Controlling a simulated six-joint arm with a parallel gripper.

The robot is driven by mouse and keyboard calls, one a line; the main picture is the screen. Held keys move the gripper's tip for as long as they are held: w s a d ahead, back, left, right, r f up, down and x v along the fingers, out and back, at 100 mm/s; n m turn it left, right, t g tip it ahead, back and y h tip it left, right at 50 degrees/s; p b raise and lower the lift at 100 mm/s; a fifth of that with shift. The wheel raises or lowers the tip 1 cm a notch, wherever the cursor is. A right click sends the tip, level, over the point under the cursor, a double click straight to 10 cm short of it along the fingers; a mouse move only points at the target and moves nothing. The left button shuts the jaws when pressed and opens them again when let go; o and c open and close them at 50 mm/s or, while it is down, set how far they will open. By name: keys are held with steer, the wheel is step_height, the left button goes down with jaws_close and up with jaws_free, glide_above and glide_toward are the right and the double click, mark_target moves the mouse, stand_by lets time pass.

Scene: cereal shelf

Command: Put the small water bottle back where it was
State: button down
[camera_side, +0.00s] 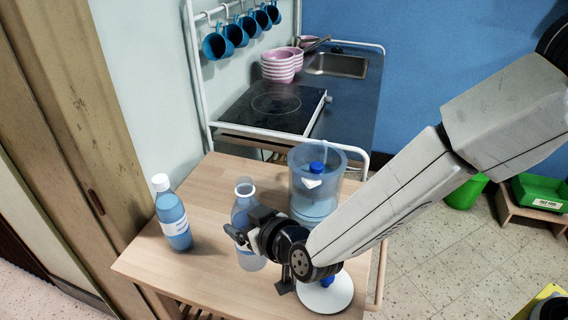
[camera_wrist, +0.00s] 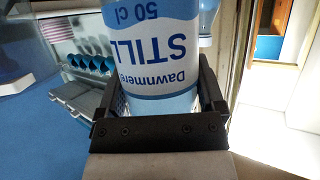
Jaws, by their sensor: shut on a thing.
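A clear blue water bottle (camera_side: 243,208) stands about upright between the jaws of my gripper (camera_side: 250,232), over the middle of the wooden table (camera_side: 200,270). In the wrist view my gripper (camera_wrist: 160,105) is shut around the bottle (camera_wrist: 152,45), whose label reads "Dawnmere STILL 50 cl" upside down. The jaws hide part of it in the side view. I cannot tell whether its base touches the table. Another blue bottle with a white cap (camera_side: 172,213) stands upright at the table's left.
A translucent blue bucket (camera_side: 330,158) holding a blue-capped thing (camera_side: 316,168) stands behind my gripper. A white round plate (camera_side: 338,296) with a blue thing on it lies below my arm. A hob (camera_side: 270,105), pink bowls (camera_side: 278,68) and hanging mugs (camera_side: 216,44) are behind.

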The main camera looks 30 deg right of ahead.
steer(key=shift+w+a+f, duration=0.3)
steer(key=shift+w+f, duration=0.2)
steer(key=shift+f, duration=0.2)
steer(key=shift+w+a+f, duration=0.3)
steer(key=shift+w+f, duration=0.15)
steer(key=shift+f, duration=0.2)
steer(key=shift+w+a+f, duration=0.3)
steer(key=shift+w+f, duration=0.2)
steer(key=shift+f, duration=0.2)
steer(key=shift+w+a+f, duration=0.1)
steer(key=shift+w+f, duration=0.05)
steer(key=shift+f, duration=0.75)
steer(key=shift+w+a+f, duration=0.1)
steer(key=shift+f, duration=0.8)
steer(key=shift+f, duration=0.15)
jaws_free()
steer(key=shift+r, duration=0.2)
steer(key=v, duration=1.2)
